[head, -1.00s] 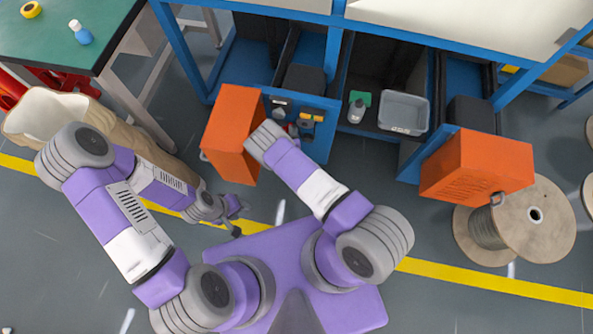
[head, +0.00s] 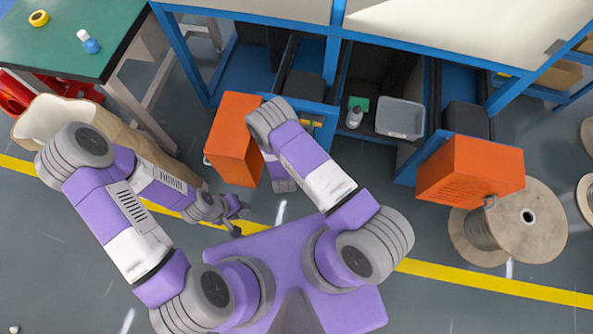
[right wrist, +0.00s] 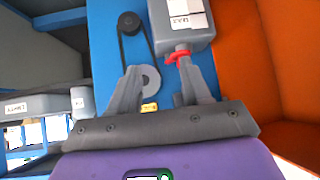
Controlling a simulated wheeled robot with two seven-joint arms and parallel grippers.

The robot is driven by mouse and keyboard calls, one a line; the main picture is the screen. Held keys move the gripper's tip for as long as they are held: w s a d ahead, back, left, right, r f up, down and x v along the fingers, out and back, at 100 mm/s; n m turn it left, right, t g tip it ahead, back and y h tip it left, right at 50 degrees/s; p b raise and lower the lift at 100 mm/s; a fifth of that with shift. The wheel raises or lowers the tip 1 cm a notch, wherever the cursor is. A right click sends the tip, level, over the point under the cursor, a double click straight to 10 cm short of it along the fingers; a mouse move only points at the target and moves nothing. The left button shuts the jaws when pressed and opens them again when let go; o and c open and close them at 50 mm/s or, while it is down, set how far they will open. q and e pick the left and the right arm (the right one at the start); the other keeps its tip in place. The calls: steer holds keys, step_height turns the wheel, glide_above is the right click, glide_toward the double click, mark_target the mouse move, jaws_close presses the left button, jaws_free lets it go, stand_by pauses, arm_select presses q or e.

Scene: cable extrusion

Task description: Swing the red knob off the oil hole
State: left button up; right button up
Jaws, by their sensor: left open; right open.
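The red knob (right wrist: 179,57) shows in the right wrist view, a red ring-like part below a grey box (right wrist: 182,20) with a white label. My right gripper (right wrist: 160,73) is open, with its fingertips pointing toward the blue panel (right wrist: 97,45). The red knob lies close by the right-hand fingertip in the picture; I cannot tell whether they touch. No oil hole can be made out clearly. In the head view the knob is hidden behind my right arm. My left gripper (head: 238,209) is open and empty above the floor.
An orange panel (right wrist: 275,75) stands close on the right in the wrist view. A dark belt (right wrist: 125,45) and a grey disc (right wrist: 150,79) sit on the blue panel. In the head view, an orange box (head: 235,140) stands left of my right arm, and a cable spool (head: 535,220) at the right.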

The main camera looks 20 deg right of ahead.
steer(key=s+a+r+n+g+y+p, duration=0.1)
steer(key=s+r+g+y+p, duration=0.6)
steer(key=s+r, duration=0.9)
steer(key=shift+s+a+r+n+g+p, duration=0.25)
steer(key=shift+a+r+n+g+p, duration=0.15)
steer(key=shift+a+r, duration=0.45)
steer(key=shift+d, duration=0.15)
